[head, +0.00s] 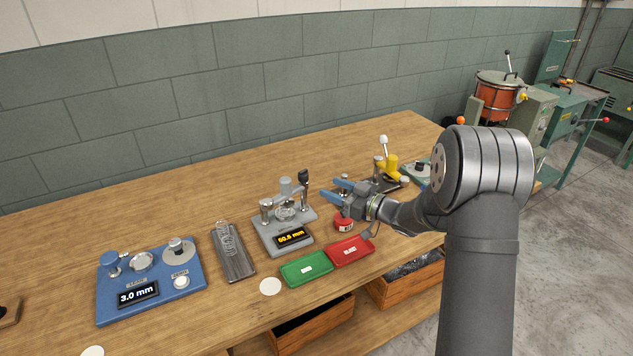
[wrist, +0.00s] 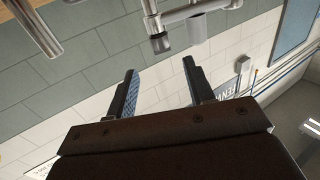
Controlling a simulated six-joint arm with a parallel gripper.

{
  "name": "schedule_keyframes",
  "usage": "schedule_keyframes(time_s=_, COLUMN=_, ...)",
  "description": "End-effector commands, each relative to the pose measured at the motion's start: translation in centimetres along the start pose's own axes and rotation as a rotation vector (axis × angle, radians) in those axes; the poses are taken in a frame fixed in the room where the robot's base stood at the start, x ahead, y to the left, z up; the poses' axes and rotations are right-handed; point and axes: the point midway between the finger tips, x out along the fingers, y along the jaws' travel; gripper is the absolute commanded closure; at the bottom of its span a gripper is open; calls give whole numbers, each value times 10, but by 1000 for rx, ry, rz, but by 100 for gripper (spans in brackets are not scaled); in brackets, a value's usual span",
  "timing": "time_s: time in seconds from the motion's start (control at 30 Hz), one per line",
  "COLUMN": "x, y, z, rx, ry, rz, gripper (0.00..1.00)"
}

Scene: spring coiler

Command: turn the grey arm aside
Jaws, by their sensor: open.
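The grey gauge (head: 268,238) stands on the bench, left of centre in the head view, with a lit display reading about 60.6 mm. It carries upright posts, a small grey arm (head: 286,186) across its top and a coiled spring beneath. In the wrist view, a grey bar with a short cylinder (wrist: 192,24), which looks like this arm, crosses the top, beyond my fingertips. My gripper (head: 327,187) is open just right of the gauge, its blue fingers pointing left. In the wrist view my gripper (wrist: 159,68) has nothing between its fingers.
A green tray (head: 306,268) and a red tray (head: 350,250) lie in front of the gauge. A red round object (head: 344,223) sits under my gripper. Left are a dark block with springs (head: 232,259) and a blue gauge (head: 152,285). A yellow-handled device (head: 391,166) stands behind right.

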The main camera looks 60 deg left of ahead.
Motion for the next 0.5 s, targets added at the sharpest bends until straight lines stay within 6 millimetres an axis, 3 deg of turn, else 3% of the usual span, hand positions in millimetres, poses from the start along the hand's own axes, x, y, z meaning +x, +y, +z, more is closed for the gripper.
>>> schedule_keyframes(time_s=0.2, x=-44, y=1, z=0, rx=1, ry=0, rz=2, gripper=52)
schedule_keyframes(time_s=0.5, x=-64, y=0, z=0, rx=0, ry=0, rz=-1, gripper=52)
